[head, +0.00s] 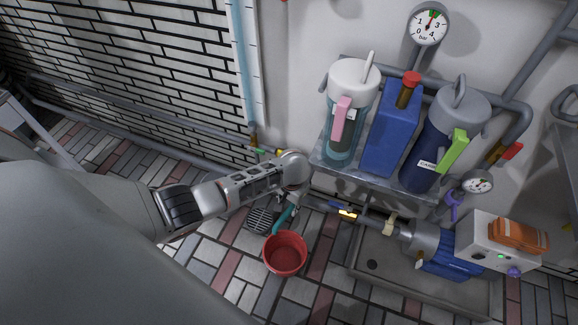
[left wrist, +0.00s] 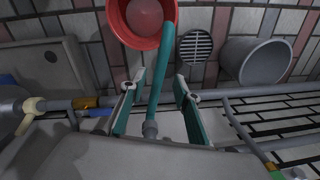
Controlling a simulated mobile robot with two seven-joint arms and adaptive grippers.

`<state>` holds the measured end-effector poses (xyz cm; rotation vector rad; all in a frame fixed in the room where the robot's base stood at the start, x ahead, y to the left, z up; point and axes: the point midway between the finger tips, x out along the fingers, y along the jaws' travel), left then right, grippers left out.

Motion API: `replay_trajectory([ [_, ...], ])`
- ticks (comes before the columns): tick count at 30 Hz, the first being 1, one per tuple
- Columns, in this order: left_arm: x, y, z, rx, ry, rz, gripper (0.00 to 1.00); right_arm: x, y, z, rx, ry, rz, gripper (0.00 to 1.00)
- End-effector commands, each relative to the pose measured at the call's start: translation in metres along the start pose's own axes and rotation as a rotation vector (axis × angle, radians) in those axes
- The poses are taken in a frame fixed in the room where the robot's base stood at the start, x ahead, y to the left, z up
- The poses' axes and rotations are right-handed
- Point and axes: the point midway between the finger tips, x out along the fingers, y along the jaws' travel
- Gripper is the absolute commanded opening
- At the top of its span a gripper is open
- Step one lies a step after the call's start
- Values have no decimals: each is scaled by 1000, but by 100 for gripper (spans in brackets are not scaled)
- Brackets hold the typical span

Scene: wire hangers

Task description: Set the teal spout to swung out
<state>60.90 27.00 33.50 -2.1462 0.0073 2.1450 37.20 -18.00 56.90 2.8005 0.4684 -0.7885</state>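The teal spout (head: 282,220) sticks out from the pipe at the wall, low over the floor, with its free end at the rim of a red bucket (head: 285,255). In the left wrist view the spout (left wrist: 160,85) runs from a grey joint (left wrist: 150,130) up to the red bucket (left wrist: 140,22). My left gripper (head: 293,203) is at the spout; in the left wrist view its fingers (left wrist: 159,88) are open, one on each side of the spout, with a visible gap on both sides. My right gripper is in neither view.
A floor drain (left wrist: 195,46) and a grey bucket (left wrist: 255,60) stand beside the spout. A shelf (head: 330,160) with canisters hangs above.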

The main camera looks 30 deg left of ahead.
Motion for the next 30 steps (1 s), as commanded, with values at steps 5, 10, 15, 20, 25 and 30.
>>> replay_trajectory([
  [5,-29,0,0,0,2,2,31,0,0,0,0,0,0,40],
  [10,-52,0,0,-1,1,1,31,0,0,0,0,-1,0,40],
  [15,-65,-1,1,-1,0,-1,31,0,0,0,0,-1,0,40],
  [20,-69,-1,1,-1,-1,-1,31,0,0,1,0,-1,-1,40],
  [25,-68,-1,1,-1,-1,-1,31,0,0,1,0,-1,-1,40],
  [30,-66,-4,-2,7,14,8,0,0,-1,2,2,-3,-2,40],
])
